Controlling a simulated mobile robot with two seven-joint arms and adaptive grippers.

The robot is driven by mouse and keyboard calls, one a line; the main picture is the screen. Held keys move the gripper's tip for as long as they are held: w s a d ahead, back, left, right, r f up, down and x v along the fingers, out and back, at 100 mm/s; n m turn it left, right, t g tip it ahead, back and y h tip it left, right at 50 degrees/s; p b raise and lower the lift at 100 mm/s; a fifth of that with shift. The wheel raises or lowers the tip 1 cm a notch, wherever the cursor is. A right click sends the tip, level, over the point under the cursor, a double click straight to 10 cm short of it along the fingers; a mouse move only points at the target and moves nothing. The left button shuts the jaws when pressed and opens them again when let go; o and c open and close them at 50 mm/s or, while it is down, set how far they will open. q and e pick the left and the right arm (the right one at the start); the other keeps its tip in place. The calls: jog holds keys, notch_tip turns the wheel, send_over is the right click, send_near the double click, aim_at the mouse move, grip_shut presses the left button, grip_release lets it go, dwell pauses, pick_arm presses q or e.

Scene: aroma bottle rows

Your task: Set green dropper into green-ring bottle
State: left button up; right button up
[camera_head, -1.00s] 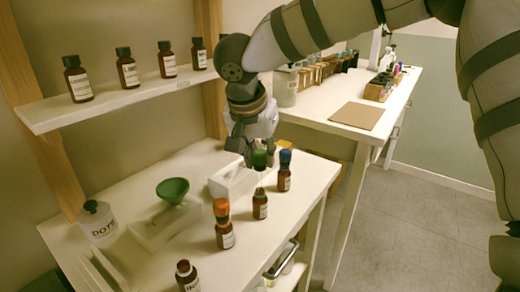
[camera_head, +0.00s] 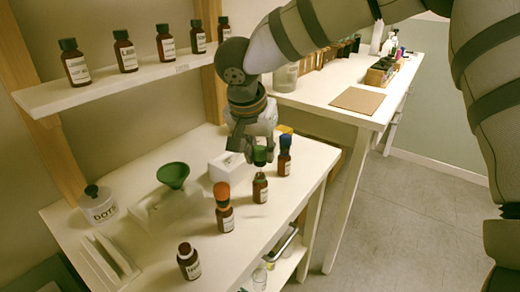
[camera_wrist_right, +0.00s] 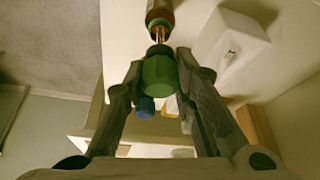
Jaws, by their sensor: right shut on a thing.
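The green dropper (camera_head: 260,157) is between the fingers of my right gripper (camera_head: 250,150), which is shut on its green cap. The brown green-ring bottle (camera_head: 260,190) stands upright on the white table, directly below the cap. In the wrist view, my right gripper (camera_wrist_right: 155,75) has a finger on each side of the green dropper (camera_wrist_right: 158,73). The dropper's glass tube reaches to the mouth of the green-ring bottle (camera_wrist_right: 160,15), where the green ring shows. A short gap stays between cap and bottle neck. How deep the tip sits cannot be told. My left gripper is out of view.
A blue-topped bottle (camera_head: 284,163) stands close behind and right of the green-ring bottle. An orange-topped bottle (camera_head: 224,215) and an uncapped-looking bottle (camera_head: 188,264) stand nearer.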

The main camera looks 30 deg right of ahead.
jog(key=shift+f, duration=0.1)
jog(key=shift+f, duration=1.3)
jog(key=o, duration=0.7)
jog(key=shift+r, duration=3.55)
